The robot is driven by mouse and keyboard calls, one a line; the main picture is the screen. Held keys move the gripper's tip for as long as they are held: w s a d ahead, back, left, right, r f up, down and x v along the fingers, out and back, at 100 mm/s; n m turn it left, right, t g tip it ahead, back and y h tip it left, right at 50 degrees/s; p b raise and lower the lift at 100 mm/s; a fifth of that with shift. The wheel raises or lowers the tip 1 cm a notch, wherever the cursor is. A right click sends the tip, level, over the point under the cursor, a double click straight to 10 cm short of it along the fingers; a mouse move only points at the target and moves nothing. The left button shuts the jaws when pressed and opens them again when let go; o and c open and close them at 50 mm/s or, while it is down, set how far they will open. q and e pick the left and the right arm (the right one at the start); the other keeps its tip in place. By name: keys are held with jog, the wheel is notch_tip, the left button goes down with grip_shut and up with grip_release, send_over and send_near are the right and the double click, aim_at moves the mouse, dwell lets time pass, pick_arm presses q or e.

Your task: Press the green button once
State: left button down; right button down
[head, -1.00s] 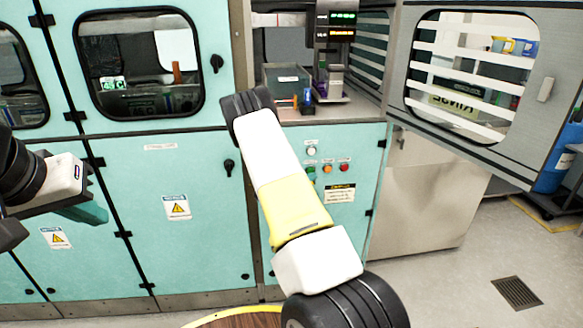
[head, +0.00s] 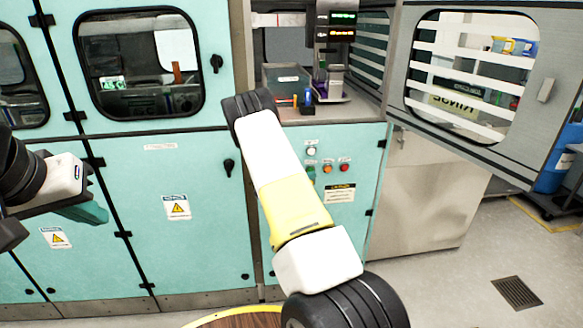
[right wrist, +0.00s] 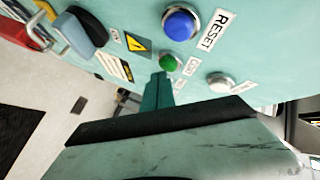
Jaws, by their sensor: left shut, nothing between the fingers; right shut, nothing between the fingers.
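The green button (right wrist: 169,62) is a small round dome on the teal panel in the right wrist view, between a blue button (right wrist: 181,23) and a white button (right wrist: 220,82). In the head view, its green edge (head: 311,172) shows beside my right arm. My right gripper (right wrist: 158,80) is shut and empty, its teal fingertips just below the green button in the right wrist view; I cannot tell whether they touch it. My right arm hides this gripper in the head view. My left gripper (head: 88,213) is shut at the left of the head view, away from the buttons.
An orange button (head: 327,169) and a red button (head: 344,167) sit close by on the panel. An open bay above holds a grey bin (head: 285,78) and small tools. A louvered door (head: 470,75) stands at the right. Open floor lies at the lower right.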

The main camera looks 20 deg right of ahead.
jog(key=shift+w+d, duration=0.1)
jog(key=shift+w, duration=0.3)
dwell(0.7)
jog(key=shift+s, duration=0.1)
jog(key=shift+s+a, duration=0.2)
jog(key=shift+s, duration=0.5)
jog(key=shift+s+a, duration=0.2)
jog(key=shift+s, duration=0.6)
jog(key=shift+s+a, duration=0.2)
jog(key=shift+s, duration=0.6)
jog(key=shift+s+a, duration=0.2)
jog(key=shift+s, duration=0.6)
